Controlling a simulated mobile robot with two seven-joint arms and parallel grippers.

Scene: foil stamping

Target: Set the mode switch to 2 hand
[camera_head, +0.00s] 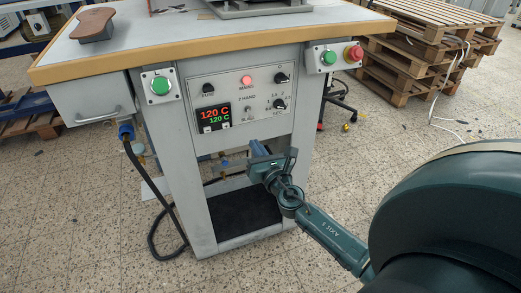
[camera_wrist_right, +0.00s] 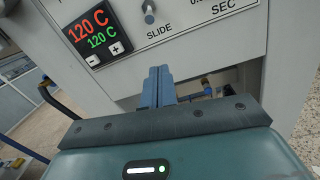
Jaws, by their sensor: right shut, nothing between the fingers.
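The mode switch (camera_head: 248,110) is a small metal toggle on the front control panel, between the label 2 HAND above and SLIDE below. Its lower part shows at the top of the wrist view (camera_wrist_right: 149,17), just above the word SLIDE. The lever is too small and cut off to tell its position surely. My right gripper (camera_head: 256,147) is in front of the machine, below the panel's switch row. Its blue fingers (camera_wrist_right: 158,76) are together with nothing between them, below the switch and apart from it. My left gripper is not in view.
A red and green display (camera_head: 215,117) reading 120 C sits left of the switch. Black knobs (camera_head: 280,104) are to its right. Green buttons (camera_head: 160,85) and a red emergency stop (camera_head: 354,53) flank the panel. The wooden-edged tabletop (camera_head: 240,52) overhangs above. Pallets (camera_head: 415,60) stand behind right.

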